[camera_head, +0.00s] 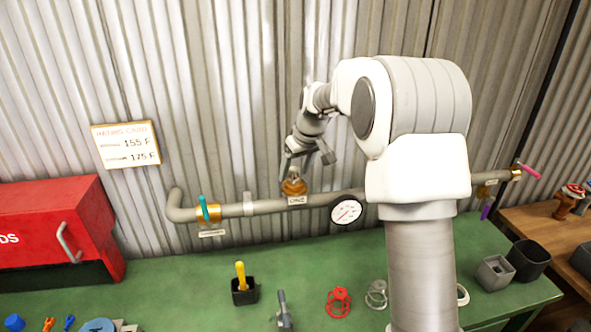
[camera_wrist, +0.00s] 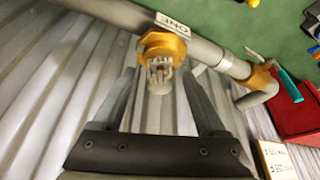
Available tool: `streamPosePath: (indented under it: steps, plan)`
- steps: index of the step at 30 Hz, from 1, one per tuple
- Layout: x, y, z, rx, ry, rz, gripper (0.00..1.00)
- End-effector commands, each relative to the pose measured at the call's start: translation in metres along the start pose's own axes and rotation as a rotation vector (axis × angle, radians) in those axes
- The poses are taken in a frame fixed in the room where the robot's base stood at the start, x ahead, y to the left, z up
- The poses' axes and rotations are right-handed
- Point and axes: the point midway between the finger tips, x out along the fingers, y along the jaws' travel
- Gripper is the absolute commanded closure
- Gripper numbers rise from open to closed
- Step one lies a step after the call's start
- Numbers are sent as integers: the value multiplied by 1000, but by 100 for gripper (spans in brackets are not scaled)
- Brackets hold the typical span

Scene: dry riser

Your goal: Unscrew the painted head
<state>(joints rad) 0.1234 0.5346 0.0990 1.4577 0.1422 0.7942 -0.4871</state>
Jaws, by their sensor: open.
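A pale, painted-looking head (camera_wrist: 159,76) sits in a brass fitting (camera_wrist: 163,47) on the grey pipe, beside a label reading "ONE". In the head view the brass fitting (camera_head: 293,187) is just under my gripper (camera_head: 308,160), and the head is mostly hidden by the fingers. In the wrist view my gripper (camera_wrist: 158,82) is open, one finger on each side of the head. I cannot tell whether the fingers touch it.
The grey pipe (camera_head: 262,207) runs along the corrugated wall, with a teal-handled valve (camera_head: 204,209) at left and a gauge (camera_head: 346,212) at right. The green bench (camera_head: 185,290) below holds a black cup (camera_head: 245,292), a red cage-like part (camera_head: 338,302) and a red box (camera_head: 50,225).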

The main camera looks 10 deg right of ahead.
Motion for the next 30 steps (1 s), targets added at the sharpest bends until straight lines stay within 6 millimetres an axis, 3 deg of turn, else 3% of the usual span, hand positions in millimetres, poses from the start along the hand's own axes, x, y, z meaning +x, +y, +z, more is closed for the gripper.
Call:
streamPosePath:
  steps: [4, 15, 17, 25, 30]
  plan:
    - [0, 0, 0, 0, 0, 0, 25]
    - [-1, 0, 0, 0, 1, 0, 92]
    - [-1, 0, 0, 0, 1, 1, 100]
    - [-1, 2, 0, -22, 1, -9, 100]
    - [-2, 3, -1, -161, 2, -67, 100]
